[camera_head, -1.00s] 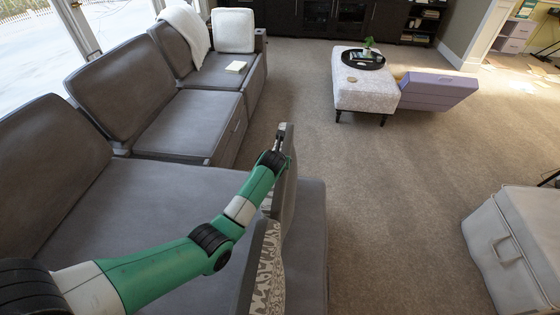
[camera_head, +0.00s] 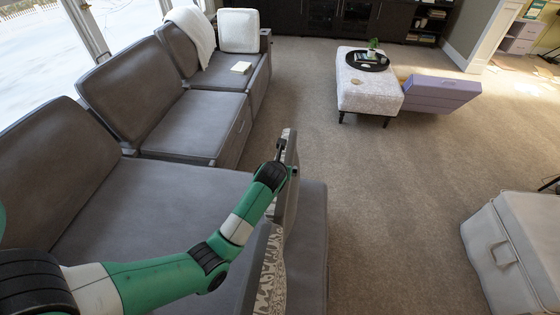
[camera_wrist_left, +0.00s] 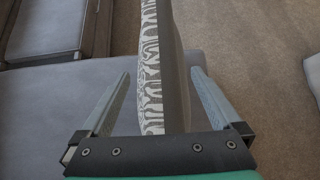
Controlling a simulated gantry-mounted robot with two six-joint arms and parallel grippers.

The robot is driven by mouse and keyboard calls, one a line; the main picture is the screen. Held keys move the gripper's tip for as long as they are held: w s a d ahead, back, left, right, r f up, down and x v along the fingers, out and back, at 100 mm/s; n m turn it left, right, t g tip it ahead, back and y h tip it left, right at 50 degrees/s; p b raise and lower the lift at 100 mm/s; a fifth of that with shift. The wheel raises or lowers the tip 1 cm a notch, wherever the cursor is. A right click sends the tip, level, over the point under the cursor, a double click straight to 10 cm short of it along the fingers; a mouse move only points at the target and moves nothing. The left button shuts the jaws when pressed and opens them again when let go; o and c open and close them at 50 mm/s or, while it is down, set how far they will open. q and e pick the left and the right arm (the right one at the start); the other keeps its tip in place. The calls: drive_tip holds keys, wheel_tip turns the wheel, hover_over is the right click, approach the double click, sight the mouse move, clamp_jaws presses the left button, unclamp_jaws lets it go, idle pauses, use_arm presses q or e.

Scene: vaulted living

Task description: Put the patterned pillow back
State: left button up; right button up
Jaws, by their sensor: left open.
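A patterned pillow (camera_wrist_left: 151,65) stands on edge between the fingers of my left gripper (camera_wrist_left: 160,90) in the left wrist view. Its left face has a white-and-grey pattern and its other side is plain grey-brown. The fingers are open, with a gap on each side of it. In the head view my left gripper (camera_head: 281,150) is at the upright pillow (camera_head: 290,190) on the sofa's right part, partly hidden by my arm. A second upright cushion with a patterned face (camera_head: 272,275) stands nearer, at the bottom. My right gripper is not in view.
A white ottoman (camera_head: 365,90), a lilac box (camera_head: 440,92) and a pale storage seat (camera_head: 515,240) stand on open carpet.

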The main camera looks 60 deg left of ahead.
use_arm(q)
drive_tip(key=p+v, duration=0.1)
drive_tip(key=v, duration=0.2)
drive_tip(key=shift+s+d+r, duration=0.1)
drive_tip(key=shift+d+r, duration=0.05)
drive_tip(key=shift+r, duration=0.05)
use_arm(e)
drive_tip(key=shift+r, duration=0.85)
